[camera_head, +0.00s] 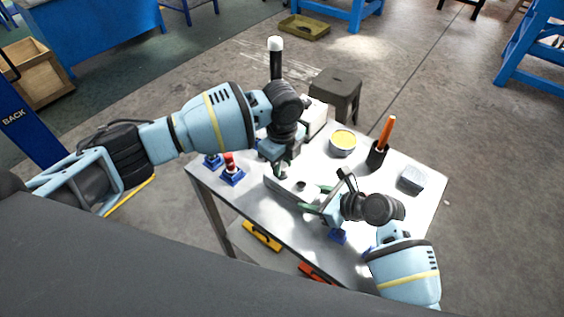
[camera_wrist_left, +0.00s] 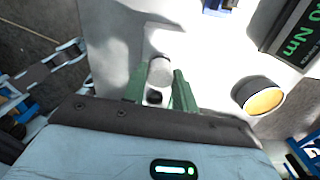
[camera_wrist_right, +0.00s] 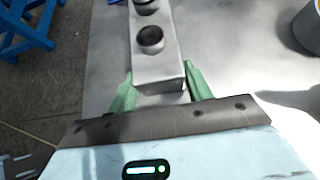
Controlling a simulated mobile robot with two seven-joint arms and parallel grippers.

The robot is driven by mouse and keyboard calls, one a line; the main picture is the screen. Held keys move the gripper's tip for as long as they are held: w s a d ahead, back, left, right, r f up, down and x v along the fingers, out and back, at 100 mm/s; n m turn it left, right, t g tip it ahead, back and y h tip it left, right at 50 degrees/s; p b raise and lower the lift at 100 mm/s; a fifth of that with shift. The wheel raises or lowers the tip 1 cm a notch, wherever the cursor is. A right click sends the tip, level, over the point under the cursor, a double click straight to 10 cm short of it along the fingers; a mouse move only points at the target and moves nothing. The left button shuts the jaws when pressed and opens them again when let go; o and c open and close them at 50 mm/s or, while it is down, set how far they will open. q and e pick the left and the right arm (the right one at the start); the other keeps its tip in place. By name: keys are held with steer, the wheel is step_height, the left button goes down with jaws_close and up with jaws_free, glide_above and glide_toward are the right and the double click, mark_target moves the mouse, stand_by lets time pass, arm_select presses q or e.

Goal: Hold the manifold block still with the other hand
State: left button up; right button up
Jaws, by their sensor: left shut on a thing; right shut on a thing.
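The pale grey manifold block (camera_head: 278,187) lies on the metal table, with dark round ports in its top. It also shows in the right wrist view (camera_wrist_right: 160,68). My right gripper (camera_wrist_right: 163,90) is shut on the near end of the block, with a green finger on each side. It shows at the block's right end in the head view (camera_head: 312,204). My left gripper (camera_head: 283,172) is above the block's left part. In the left wrist view, its green fingers are shut around a small whitish cylindrical piece (camera_wrist_left: 160,72). Glare hides whether this piece touches the block.
A yellow-topped tin (camera_head: 343,142) and a black cup with an orange-handled tool (camera_head: 378,154) stand behind the block. A grey box (camera_head: 411,178) sits at the right. A red piece on a blue stand (camera_head: 232,173) is at the left. A dark stool (camera_head: 336,92) stands beyond the table.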

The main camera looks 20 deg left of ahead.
arm_select(q)
steer(key=m, duration=0.3)
steer(key=shift+m, duration=0.4)
steer(key=m, duration=0.3)
steer(key=shift+m, duration=1.1)
steer(key=m, duration=0.5)
steer(key=o, duration=1.1)
steer(key=shift+c, duration=0.6)
